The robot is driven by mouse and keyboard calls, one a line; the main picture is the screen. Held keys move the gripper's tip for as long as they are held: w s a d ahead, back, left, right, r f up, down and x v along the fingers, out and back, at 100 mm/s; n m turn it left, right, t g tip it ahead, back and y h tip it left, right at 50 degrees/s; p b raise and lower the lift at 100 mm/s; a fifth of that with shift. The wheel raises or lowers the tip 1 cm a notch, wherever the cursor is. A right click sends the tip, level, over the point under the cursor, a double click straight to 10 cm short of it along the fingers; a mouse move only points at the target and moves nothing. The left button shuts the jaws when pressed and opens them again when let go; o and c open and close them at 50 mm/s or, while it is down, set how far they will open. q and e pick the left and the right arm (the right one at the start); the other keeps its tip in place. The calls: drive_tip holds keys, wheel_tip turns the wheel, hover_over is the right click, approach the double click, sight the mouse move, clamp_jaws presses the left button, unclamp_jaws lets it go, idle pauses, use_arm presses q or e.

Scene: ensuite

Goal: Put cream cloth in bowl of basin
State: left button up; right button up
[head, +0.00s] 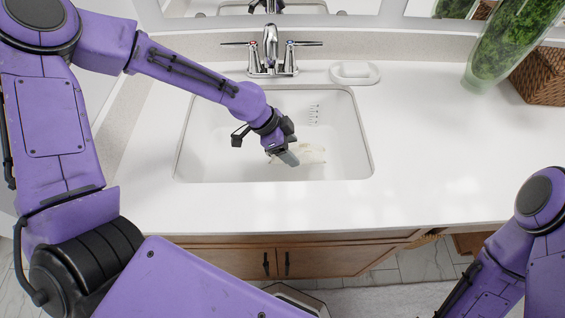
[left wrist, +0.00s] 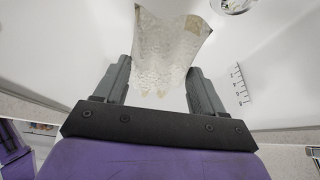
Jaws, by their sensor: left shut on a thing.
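The cream cloth (left wrist: 160,48) shows between the fingers of my left gripper (left wrist: 158,85) in the left wrist view. In the head view the cloth (head: 312,153) is a pale patch beside the gripper, inside the outline of the basin (head: 345,125). My left gripper (head: 287,156) reaches over the white sunken basin and is shut on the cloth. Whether the cloth touches the bowl's bottom I cannot tell. My right gripper is out of view; only part of my right arm shows at the lower right.
A chrome faucet (head: 271,50) with two handles stands behind the basin. A white soap dish (head: 354,73) is at its back right. A glass vase with greenery (head: 510,45) and a wicker basket (head: 543,77) stand at the far right. The counter (head: 440,150) right of the basin is clear.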

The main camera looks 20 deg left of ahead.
use_arm(q)
wheel_tip(320, 180, down, 7)
drive_tip(key=shift+w+r, duration=0.1)
drive_tip(key=shift+r, duration=0.05)
drive_tip(key=o, duration=0.9)
drive_tip(key=shift+o, duration=0.2)
drive_tip(key=shift+r, duration=0.3)
drive_tip(key=p+v, duration=0.6)
drive_tip(key=p, duration=0.1)
drive_tip(key=shift+r, duration=0.1)
drive_tip(key=shift+s+a+r+p, duration=0.2)
drive_tip(key=shift+a+r+p, duration=0.1)
drive_tip(key=shift+r+p, duration=0.15)
drive_tip(key=shift+f, duration=0.2)
